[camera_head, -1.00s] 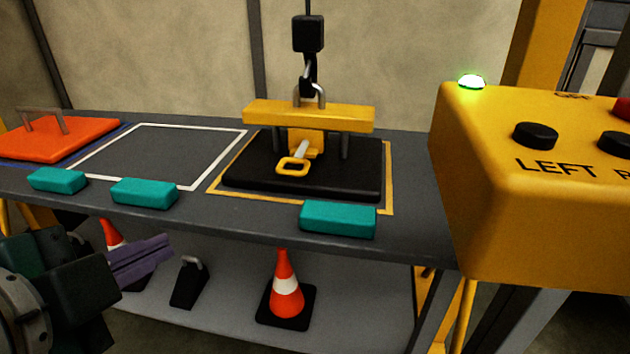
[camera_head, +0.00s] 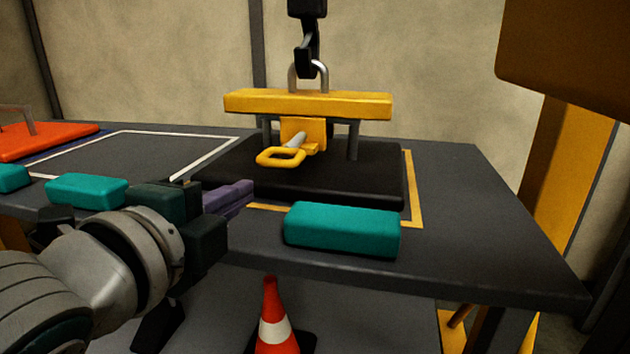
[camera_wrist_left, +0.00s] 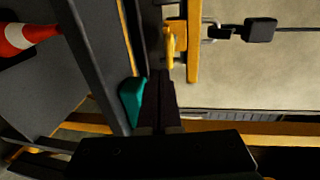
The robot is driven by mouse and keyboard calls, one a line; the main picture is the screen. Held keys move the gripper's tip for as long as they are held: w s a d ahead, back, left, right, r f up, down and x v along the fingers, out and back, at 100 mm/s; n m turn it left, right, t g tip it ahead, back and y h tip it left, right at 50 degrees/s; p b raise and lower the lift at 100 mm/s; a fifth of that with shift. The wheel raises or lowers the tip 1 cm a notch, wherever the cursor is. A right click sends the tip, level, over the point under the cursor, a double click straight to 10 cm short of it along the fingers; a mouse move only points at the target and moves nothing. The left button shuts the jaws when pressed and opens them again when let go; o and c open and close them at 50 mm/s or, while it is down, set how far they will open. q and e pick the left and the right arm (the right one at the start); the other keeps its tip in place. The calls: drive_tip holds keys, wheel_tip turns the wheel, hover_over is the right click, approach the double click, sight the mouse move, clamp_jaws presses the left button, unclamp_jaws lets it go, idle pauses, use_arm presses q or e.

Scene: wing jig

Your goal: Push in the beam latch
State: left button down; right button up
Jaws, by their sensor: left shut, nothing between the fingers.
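The beam latch (camera_head: 281,157) is a yellow loop handle on a grey rod, sticking out toward me from a yellow block under the yellow beam (camera_head: 308,104). The beam hangs by a shackle from a black hook (camera_head: 307,60) and stands over a black plate (camera_head: 330,178). My left gripper (camera_head: 240,197) is shut and empty, in front of the plate and below and left of the latch, apart from it. In the left wrist view the gripper fingers (camera_wrist_left: 158,102) point toward the latch (camera_wrist_left: 170,45). My right gripper is out of view.
A teal block (camera_head: 342,230) lies on the table's front edge, right of my left gripper. Another teal block (camera_head: 87,191) is at left. An orange plate (camera_head: 45,141) with a handle is far left. The table (camera_head: 480,240) is clear at right. A cone (camera_head: 276,325) stands below.

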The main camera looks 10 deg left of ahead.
use_arm(q)
drive_tip(key=b, duration=0.2)
approach(283, 153)
drive_tip(key=shift+w+d+f, duration=0.15)
drive_tip(key=shift+w+f, duration=0.05)
drive_tip(key=shift+f, duration=0.2)
drive_tip(key=shift+w+d+f, duration=0.15)
drive_tip(key=shift+d+f, duration=0.05)
drive_tip(key=shift+f, duration=0.25)
drive_tip(key=shift+w+r, duration=0.15)
drive_tip(key=shift+w, duration=0.35)
drive_tip(key=w+b, duration=0.2)
drive_tip(key=w, duration=0.6)
drive_tip(key=shift+d+b, duration=0.2)
drive_tip(key=shift+b, duration=0.15)
drive_tip(key=shift+a, duration=0.1)
